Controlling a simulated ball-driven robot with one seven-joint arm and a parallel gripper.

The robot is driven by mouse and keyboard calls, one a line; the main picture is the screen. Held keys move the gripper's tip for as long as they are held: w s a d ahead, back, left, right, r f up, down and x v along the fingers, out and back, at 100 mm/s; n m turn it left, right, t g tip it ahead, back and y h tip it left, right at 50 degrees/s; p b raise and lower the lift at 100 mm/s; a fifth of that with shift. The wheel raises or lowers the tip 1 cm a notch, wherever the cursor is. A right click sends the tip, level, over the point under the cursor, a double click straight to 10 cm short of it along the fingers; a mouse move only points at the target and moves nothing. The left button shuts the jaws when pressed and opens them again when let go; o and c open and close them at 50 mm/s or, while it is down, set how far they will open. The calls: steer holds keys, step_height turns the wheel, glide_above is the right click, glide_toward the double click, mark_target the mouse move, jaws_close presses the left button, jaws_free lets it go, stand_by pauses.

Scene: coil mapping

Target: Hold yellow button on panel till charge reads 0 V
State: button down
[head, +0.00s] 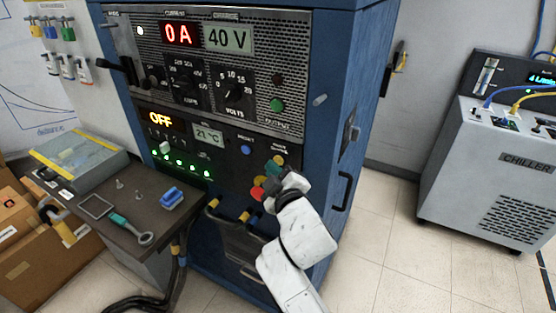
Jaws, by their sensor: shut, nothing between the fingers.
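The panel (228,140) is the dark front of a blue cabinet. Its right-hand meter (227,39) reads 40 V. On the lower right of the panel is a cluster of small round controls: a yellow one (278,160) at the top, a yellow-orange one (260,181) lower left, a green one, and a red one (257,193). My gripper (277,183) is shut and empty, in front of this cluster, and it hides part of it. I cannot tell whether its tip touches any button.
The red meter (180,34) reads 0 A and an orange display (160,120) reads OFF. A chiller (500,160) stands at right. The floor between chiller and cabinet is clear.

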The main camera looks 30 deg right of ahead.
steer(key=shift+w+d, duration=0.3)
steer(key=shift+d, duration=0.2)
stand_by(2.7)
steer(key=shift+a, duration=0.1)
stand_by(1.9)
steer(key=shift+s+a, duration=0.45)
steer(key=shift+a, duration=0.15)
steer(key=shift+s+a+b, duration=0.45)
steer(key=shift+s+a, duration=0.3)
steer(key=shift+a, duration=0.3)
steer(key=shift+s+a+b, duration=0.45)
steer(key=shift+s+a, duration=0.3)
steer(key=shift+a, duration=0.25)
steer(key=shift+f, duration=0.1)
